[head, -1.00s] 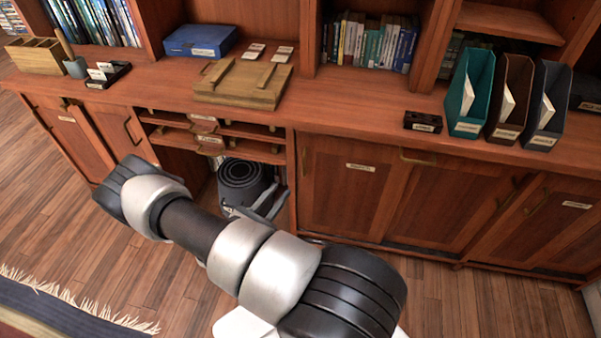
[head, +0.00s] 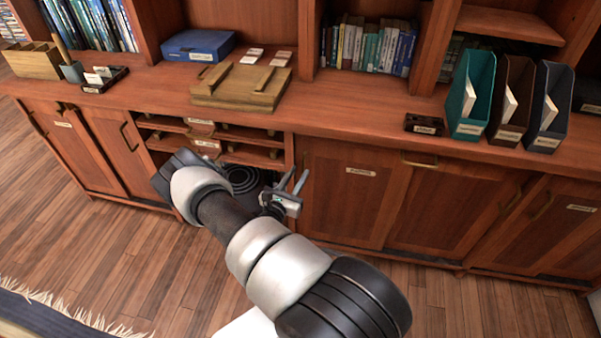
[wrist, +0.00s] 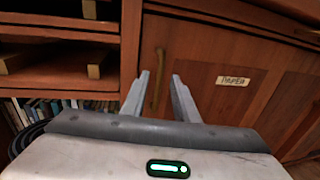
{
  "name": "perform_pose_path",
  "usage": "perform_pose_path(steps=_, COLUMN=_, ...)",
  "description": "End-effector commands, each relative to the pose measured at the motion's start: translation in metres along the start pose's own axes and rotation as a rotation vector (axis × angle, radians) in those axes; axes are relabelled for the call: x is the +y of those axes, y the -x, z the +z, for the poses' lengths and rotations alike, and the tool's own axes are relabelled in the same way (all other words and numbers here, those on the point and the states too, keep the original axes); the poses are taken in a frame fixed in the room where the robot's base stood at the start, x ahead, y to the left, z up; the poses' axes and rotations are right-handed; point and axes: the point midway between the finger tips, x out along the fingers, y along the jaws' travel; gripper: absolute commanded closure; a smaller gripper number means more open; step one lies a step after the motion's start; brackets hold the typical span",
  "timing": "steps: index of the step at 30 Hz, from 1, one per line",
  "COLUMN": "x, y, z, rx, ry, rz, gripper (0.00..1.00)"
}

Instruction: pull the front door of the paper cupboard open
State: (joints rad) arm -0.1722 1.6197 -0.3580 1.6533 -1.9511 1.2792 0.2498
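The paper cupboard's front door (head: 345,205) is a brown wooden panel with a small pale label, and it looks shut. In the wrist view the door (wrist: 215,55) shows the label reading something like "PAPER". Its upright brass handle (wrist: 159,80) is near the door's left edge and appears between my fingers in that view. My gripper (head: 292,180) is open and empty, in front of the left edge of the door. In the wrist view the fingers (wrist: 160,82) point at the door, apart from each other. I cannot tell how far the handle is from the fingertips.
Open shelves (head: 235,150) are left of the door, with a row of books (wrist: 60,106) lower down. More cupboard doors (head: 450,210) are to the right. The counter above holds a wooden board (head: 240,88) and file holders (head: 470,95). The wooden floor in front is clear.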

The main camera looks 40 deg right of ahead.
Motion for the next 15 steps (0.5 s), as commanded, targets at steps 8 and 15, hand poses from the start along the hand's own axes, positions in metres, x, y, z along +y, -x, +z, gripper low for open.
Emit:
perform_pose_path(steps=8, x=0.0, y=-0.025, z=0.0, rx=0.0, ry=-0.001, rz=-0.001, gripper=0.73)
perform_pose_path(steps=15, x=0.0, y=-0.026, z=0.0, rx=0.0, ry=0.0, rz=-0.001, gripper=0.73)
